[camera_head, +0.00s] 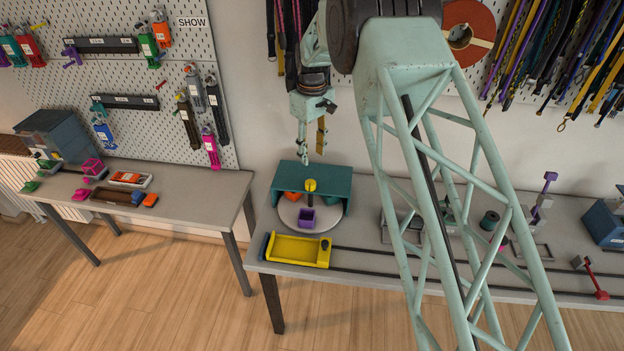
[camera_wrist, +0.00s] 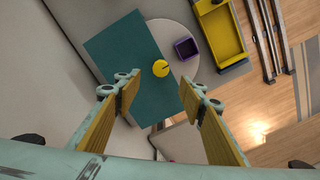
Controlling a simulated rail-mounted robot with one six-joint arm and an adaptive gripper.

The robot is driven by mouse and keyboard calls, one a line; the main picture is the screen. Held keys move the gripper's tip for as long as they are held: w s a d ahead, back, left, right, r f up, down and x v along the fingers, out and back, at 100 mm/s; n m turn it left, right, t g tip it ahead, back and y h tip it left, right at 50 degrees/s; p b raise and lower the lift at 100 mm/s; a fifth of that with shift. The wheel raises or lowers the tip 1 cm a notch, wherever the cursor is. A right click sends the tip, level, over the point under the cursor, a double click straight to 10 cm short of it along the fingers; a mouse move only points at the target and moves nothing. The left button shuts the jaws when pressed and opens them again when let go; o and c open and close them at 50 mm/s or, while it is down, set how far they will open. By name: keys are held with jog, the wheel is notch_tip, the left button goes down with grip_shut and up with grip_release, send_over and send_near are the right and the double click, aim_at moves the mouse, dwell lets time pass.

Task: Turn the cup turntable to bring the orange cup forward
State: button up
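The turntable is a round grey disc (camera_head: 292,218), partly covered by a teal housing (camera_head: 285,174); it also shows in the wrist view (camera_wrist: 205,42). A purple cup (camera_head: 307,219) stands on its exposed front part. My gripper (camera_head: 312,150) is above the housing, pointing down, open and empty.
A yellow tray (camera_head: 300,250) lies in front of the disc at the bench's front edge. Dark rails (camera_head: 390,260) run along the bench to the right. Pegboard tools hang at the left. My lattice arm link hides part of the bench.

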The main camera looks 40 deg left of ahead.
aim_at(311, 182)
jog(key=shift+s+a+f, duration=0.1)
jog(key=shift+a+f, duration=0.1)
jog(key=shift+a, duration=0.1)
jog(key=shift+f, duration=0.2)
jog(key=shift+f+p, duration=1.2)
jog(key=shift+f, duration=5.5)
jog(key=shift+c, duration=0.2)
jog(key=c, duration=1.1)
